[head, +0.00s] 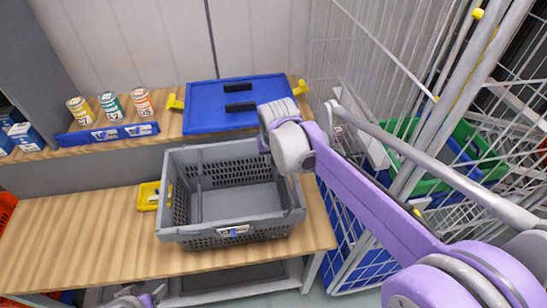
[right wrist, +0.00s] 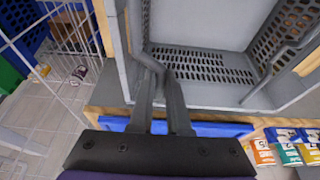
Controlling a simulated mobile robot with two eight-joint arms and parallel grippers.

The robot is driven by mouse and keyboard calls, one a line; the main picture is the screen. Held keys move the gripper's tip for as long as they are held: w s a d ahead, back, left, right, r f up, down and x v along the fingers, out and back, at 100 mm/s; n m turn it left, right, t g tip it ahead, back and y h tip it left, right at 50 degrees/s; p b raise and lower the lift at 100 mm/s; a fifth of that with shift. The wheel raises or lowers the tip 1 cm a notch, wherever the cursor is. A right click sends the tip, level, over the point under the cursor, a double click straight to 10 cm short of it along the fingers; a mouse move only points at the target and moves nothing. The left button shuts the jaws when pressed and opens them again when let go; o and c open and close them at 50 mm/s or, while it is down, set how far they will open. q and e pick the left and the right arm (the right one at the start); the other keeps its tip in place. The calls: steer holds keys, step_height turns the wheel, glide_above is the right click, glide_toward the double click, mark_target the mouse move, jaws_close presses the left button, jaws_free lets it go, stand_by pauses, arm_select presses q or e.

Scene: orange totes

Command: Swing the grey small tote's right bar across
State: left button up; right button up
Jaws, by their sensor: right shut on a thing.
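In the head view my right wrist (head: 290,148) hides the fingers and most of this bar.
A blue lid or tray (head: 205,110) lies on the shelf behind the tote. Several cans (head: 110,106) stand left of it by a blue strip. A yellow bin (head: 148,195) sits left of the tote. A wire cage (head: 360,70) stands close on the right. The bench's left part is bare.

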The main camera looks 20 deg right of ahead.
arm_select(q)
steer(key=shift+s+f, duration=0.1)
steer(key=shift+f, duration=0.2)
arm_select(e)
steer(key=shift+w+a+f, duration=0.2)
steer(key=shift+a+f, duration=0.25)
steer(key=shift+a, duration=0.35)
arm_select(q)
steer(key=shift+s+f+b, duration=0.2)
steer(key=shift+f+b, duration=0.25)
steer(key=shift+b, duration=0.05)
arm_select(e)
steer(key=shift+w+a+f, duration=0.15)
steer(key=shift+a+f, duration=0.5)
steer(key=shift+a, duration=0.05)
steer(key=shift+w+a+f+b, duration=0.15)
steer(key=shift+a+f+b, duration=0.4)
steer(key=shift+f, duration=0.35)
arm_select(q)
steer(key=shift+s+f, duration=0.2)
steer(key=shift+f, duration=0.4)
arm_select(e)
steer(key=o, duration=1.1)
steer(key=shift+r, duration=0.1)
steer(key=shift+o, duration=0.2)
